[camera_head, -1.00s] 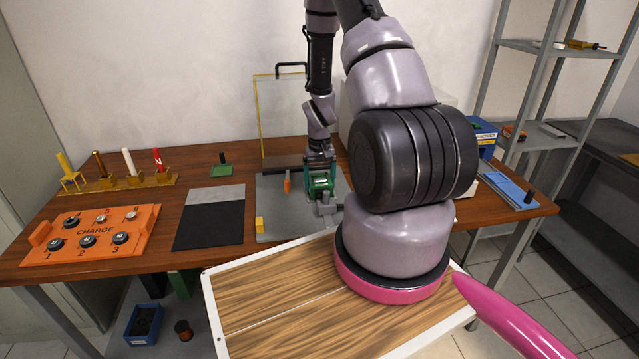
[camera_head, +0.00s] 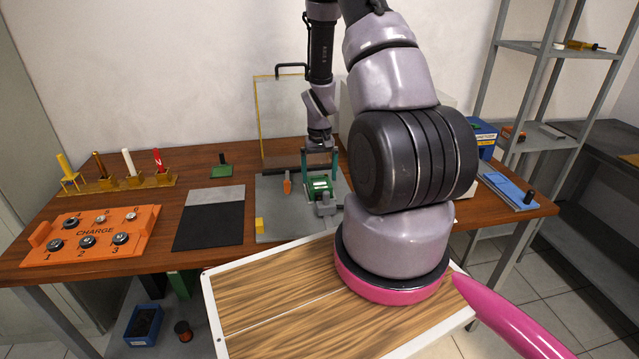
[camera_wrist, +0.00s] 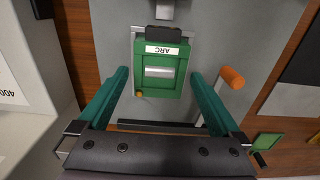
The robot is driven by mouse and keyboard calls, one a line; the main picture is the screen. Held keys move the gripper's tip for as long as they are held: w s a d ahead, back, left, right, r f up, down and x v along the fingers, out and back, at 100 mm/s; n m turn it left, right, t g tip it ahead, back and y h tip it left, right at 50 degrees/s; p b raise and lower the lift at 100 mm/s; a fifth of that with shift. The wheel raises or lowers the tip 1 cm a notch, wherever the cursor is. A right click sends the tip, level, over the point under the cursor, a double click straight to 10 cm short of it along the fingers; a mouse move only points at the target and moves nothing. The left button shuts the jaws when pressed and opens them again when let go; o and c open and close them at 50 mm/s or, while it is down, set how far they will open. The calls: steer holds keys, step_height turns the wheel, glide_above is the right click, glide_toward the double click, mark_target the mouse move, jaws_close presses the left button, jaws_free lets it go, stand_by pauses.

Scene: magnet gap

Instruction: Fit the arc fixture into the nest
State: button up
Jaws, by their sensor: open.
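The arc fixture is a green block with a white ARC label and a pale cylinder across its middle. It stands on the grey plate in the head view (camera_head: 319,188) and is central in the wrist view (camera_wrist: 160,73). Thin grey edges beside its label end, in the wrist view, look like the nest (camera_wrist: 134,33); I cannot tell whether the fixture is fully seated. My gripper (camera_head: 320,166) is open, with its teal fingers above the fixture. In the wrist view my gripper (camera_wrist: 160,76) has one finger on either side, apart from the fixture.
A grey clamp-like part (camera_head: 325,206) stands at the fixture's front. A black-grey mat (camera_head: 209,222) and the orange CHARGE panel (camera_head: 100,230) lie to the left.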

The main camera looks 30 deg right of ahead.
step_height(320, 180, up, 9)
step_height(320, 180, up, 9)
steer(key=t, duration=0.1)
glide_above(319, 182)
steer(key=a, duration=0.2)
steer(key=s+a+r+t, duration=0.1)
steer(key=s+a+r, duration=0.1)
steer(key=r, duration=0.4)
steer(key=s+a+r+t, duration=0.1)
steer(key=s+a+r, duration=0.1)
steer(key=r, duration=0.4)
steer(key=s+a+r+m+t+y, duration=0.1)
steer(key=s+a+r+t, duration=0.3)
steer(key=s+r, duration=0.9)
steer(key=s+a+y, duration=0.1)
steer(key=s+a, duration=0.2)
steer(key=shift+a+r, duration=0.2)
steer(key=shift+r, duration=0.15)
steer(key=shift+c, duration=0.3)
